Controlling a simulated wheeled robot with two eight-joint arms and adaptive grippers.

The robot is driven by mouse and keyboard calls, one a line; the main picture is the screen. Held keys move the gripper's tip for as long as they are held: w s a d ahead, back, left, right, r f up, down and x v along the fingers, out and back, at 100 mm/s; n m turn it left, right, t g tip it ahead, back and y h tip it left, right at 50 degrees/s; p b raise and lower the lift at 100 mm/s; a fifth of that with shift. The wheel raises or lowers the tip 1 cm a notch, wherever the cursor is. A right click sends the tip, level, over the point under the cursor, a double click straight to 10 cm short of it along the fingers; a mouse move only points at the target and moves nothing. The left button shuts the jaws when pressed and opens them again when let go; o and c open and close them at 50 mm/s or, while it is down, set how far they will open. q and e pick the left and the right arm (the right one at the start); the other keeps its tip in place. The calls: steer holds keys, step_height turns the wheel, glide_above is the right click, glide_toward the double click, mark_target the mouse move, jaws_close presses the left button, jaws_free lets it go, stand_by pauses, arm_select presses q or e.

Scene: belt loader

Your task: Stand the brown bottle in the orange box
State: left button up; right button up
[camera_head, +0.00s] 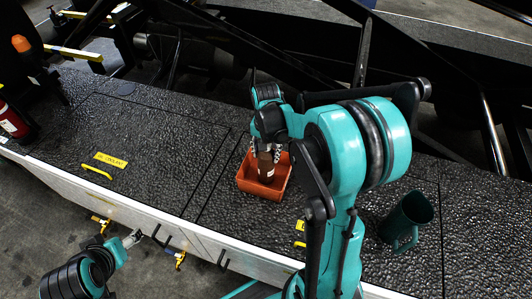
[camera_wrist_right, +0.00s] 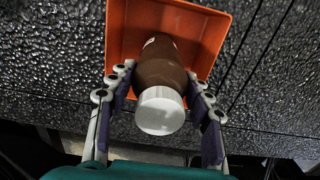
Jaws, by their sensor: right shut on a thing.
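The brown bottle (camera_head: 265,166) is inside the orange box (camera_head: 278,190) in the head view. It looks roughly upright; whether its base touches the box floor is hidden. My right gripper (camera_head: 266,145) reaches down over the box and is shut on the bottle. In the right wrist view the brown bottle (camera_wrist_right: 162,65), with a white cap, sits between the fingers of my right gripper (camera_wrist_right: 160,90), with the orange box (camera_wrist_right: 213,28) behind it. My left gripper (camera_head: 132,238) is at the lower left, away from the box; its fingers are too small to judge.
A red cylinder (camera_head: 12,122) stands at the left edge. Dark beams rise behind the deck. The deck left of the box is clear.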

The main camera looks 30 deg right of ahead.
steer(key=o, duration=1.5)
steer(key=shift+f, duration=0.1)
